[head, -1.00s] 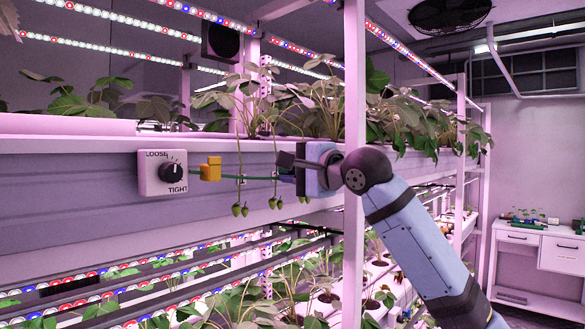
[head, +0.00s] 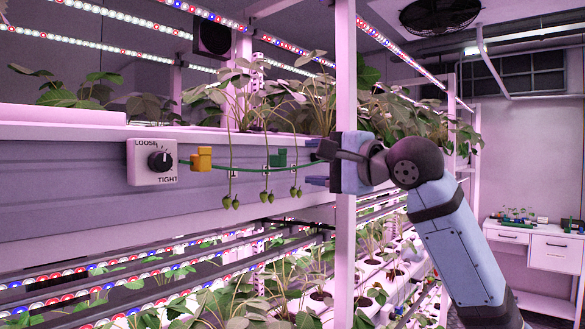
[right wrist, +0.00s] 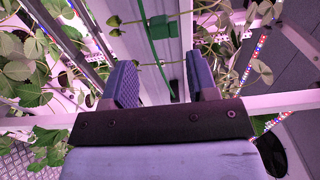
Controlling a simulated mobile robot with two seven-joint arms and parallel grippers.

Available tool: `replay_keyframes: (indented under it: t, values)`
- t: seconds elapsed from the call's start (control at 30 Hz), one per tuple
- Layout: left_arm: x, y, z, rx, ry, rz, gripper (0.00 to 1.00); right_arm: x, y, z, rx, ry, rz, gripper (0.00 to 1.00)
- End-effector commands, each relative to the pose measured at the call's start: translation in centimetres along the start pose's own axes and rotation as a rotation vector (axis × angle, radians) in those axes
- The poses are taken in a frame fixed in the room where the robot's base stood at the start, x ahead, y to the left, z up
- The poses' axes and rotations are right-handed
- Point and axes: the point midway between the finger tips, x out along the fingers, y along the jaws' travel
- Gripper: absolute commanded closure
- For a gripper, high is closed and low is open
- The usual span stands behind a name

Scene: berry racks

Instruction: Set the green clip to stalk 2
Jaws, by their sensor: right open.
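The green clip (head: 277,158) sits on the thin green wire (head: 219,168) along the trough's front, just right of the middle hanging stalk (head: 264,150). Stalks hang on either side, one on the left (head: 231,140) and one on the right (head: 294,150), each with green berries. My right gripper (head: 318,165) is open and empty, right of the clip and apart from it. In the right wrist view the clip (right wrist: 160,27) shows beyond my two open fingers (right wrist: 161,80), with one stalk crossing between. My left gripper is not in view.
A yellow clip (head: 201,158) sits at the wire's left end, beside the LOOSE/TIGHT dial box (head: 152,162). A white rack post (head: 345,250) stands in front of the trough near my right gripper. Leafy plants fill the trough above; LED shelves lie below.

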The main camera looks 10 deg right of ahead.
Motion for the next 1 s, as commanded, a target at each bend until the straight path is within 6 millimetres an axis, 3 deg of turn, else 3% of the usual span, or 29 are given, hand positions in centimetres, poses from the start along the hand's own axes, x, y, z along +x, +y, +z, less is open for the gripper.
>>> replay_keyframes:
  t: [0.2, 0.37, 0.87, 1.0]
  values:
    - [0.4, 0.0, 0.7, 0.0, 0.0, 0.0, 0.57, -3.8, 0.1, 0.0, 0.0, 0.0, -0.001, 0.47]
    - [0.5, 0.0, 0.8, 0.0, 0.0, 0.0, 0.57, -4.9, 0.1, 0.0, 0.0, -0.001, 0.001, 0.47]
    - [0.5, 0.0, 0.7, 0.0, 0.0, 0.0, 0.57, -4.9, 0.2, -0.1, -0.001, 0.0, 0.002, 0.47]
    - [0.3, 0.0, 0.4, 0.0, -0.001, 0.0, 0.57, -3.6, 3.0, -1.0, -0.029, 0.011, 0.016, 0.47]
